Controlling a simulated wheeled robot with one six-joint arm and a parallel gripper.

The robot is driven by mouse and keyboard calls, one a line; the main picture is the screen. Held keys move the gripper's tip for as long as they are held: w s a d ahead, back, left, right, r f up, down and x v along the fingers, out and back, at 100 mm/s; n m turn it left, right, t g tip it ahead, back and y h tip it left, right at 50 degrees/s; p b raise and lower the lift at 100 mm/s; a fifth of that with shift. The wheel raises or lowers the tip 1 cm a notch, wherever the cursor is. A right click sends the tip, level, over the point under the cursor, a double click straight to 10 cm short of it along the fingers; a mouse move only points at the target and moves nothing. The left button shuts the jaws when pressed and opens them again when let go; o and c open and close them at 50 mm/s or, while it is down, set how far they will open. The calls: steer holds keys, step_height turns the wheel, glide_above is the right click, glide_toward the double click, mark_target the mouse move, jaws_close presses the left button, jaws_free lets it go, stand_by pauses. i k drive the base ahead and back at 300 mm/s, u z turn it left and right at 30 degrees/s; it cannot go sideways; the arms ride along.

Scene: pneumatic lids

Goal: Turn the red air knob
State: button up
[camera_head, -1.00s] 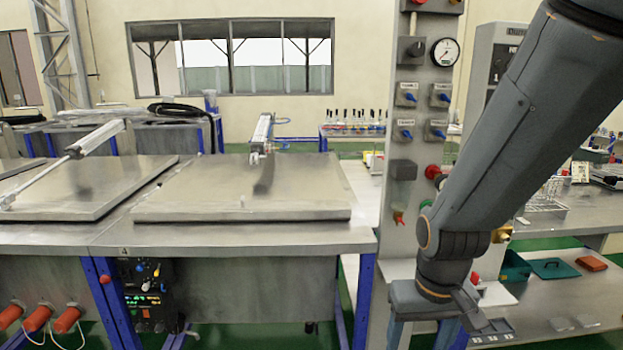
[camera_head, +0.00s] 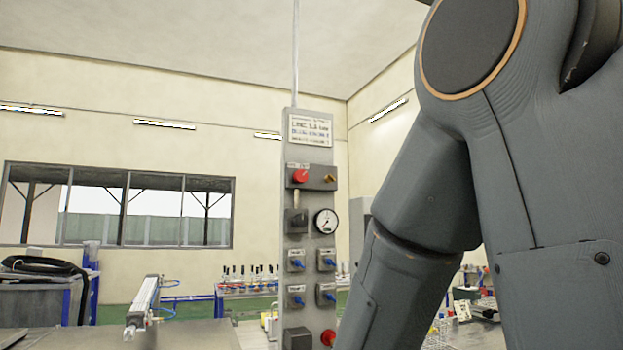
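The red air knob (camera_head: 300,176) sits on a grey box near the top of the upright grey control panel (camera_head: 312,210), left of a brass fitting (camera_head: 330,179). A sign (camera_head: 311,129) is above it. A round gauge (camera_head: 326,221) and several blue-handled valves are below it. My gripper is out of view. My arm fills the right side and hides what lies behind it.
A steel table top (camera_head: 190,338) with a pneumatic cylinder (camera_head: 142,302) on it stands at the lower left. Open space shows left of the panel at knob height.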

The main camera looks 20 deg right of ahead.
mark_target(301, 177)
steer(key=z, duration=0.05)
steer(key=k, duration=0.5)
steer(key=u, duration=0.9)
steer(key=i, duration=0.85)
steer(key=z, duration=1.9)
